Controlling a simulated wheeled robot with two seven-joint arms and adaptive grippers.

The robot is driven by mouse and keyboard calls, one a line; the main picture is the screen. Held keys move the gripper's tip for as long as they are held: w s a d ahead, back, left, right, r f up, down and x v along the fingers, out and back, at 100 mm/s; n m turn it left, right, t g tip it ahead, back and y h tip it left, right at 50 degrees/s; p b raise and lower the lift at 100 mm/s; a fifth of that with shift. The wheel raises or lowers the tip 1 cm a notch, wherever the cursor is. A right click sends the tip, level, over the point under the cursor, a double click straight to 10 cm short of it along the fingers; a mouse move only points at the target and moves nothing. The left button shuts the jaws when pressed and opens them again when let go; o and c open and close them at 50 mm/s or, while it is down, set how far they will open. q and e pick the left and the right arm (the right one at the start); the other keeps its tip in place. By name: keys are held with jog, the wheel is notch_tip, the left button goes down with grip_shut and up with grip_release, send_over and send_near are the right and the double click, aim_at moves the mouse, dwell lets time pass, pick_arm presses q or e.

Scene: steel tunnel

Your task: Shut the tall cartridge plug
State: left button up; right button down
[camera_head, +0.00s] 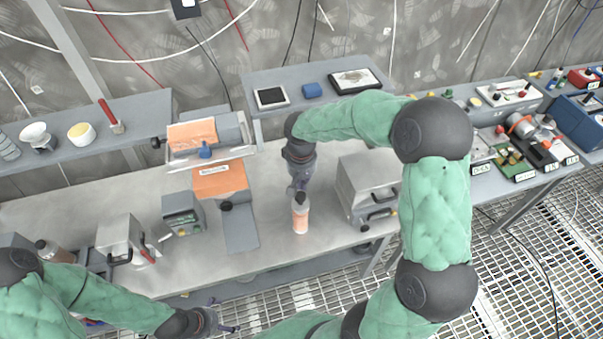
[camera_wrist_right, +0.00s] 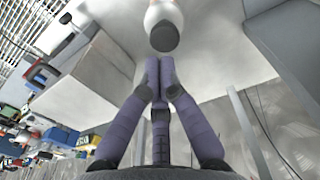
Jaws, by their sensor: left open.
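My right gripper (camera_head: 298,188) points down just behind the plug. In the right wrist view its fingers (camera_wrist_right: 160,68) are together, with nothing visible between them. Whether they touch the plug, and whether the plug is fully seated, I cannot tell. My left gripper (camera_head: 228,327) is open and empty, in front of the bench.
A grey box with a black handle (camera_head: 368,190) stands right of the cartridge. A grey panel (camera_head: 239,229) and an orange-topped unit (camera_head: 220,180) lie to its left. A raised shelf (camera_head: 290,79) is behind. The bench front around the cartridge is clear.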

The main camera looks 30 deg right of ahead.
aim_at(302, 197)
jog(key=shift+f, duration=2.1)
jog(key=shift+s+f+b, duration=0.1)
jog(key=shift+f+b, duration=1)
jog(key=shift+f, duration=0.1)
jog(key=shift+s, duration=0.1)
